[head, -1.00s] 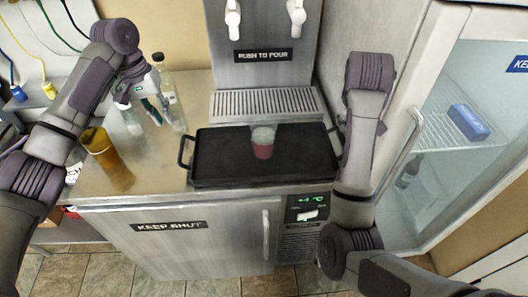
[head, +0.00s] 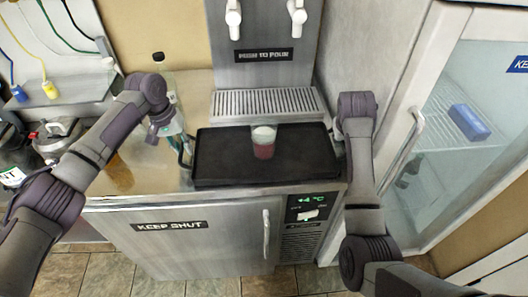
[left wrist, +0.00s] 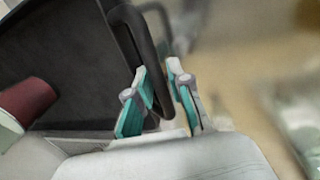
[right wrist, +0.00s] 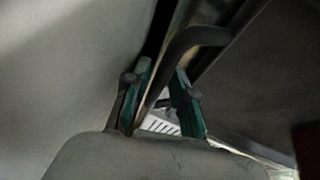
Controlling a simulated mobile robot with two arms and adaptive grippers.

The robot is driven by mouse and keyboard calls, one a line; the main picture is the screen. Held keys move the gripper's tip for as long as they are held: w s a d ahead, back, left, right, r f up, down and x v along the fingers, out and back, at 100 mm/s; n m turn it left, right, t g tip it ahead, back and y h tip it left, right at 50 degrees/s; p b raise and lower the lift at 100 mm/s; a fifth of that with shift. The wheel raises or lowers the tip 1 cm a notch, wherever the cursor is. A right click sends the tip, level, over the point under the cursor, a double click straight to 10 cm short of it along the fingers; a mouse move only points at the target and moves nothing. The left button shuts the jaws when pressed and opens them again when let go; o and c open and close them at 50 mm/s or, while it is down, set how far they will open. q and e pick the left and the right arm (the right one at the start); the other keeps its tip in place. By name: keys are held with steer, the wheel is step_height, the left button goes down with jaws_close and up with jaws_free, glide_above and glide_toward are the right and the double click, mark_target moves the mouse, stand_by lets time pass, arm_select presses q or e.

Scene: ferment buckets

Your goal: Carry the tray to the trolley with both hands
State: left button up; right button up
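My left gripper (head: 182,150) is at the tray's left handle. In the left wrist view its fingers (left wrist: 158,72) are apart, with the black handle (left wrist: 138,30) passing between them. My right gripper is mostly hidden behind my own arm in the head view, by the tray's right end. In the right wrist view its fingers (right wrist: 163,70) are apart on either side of the right handle (right wrist: 195,38). Firm contact is not clear at either handle.
A drink dispenser with a drip grate (head: 265,103) stands right behind the tray. An amber glass (head: 118,175) is partly behind my left arm. A glass-door fridge (head: 440,130) stands at the right. No trolley is identifiable.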

arm_select(q)
jaws_close()
arm_select(e)
jaws_close()
arm_select(q)
steer(key=shift+w+r, duration=0.1)
arm_select(e)
steer(key=shift+w+r, duration=0.1)
steer(key=shift+r, duration=0.05)
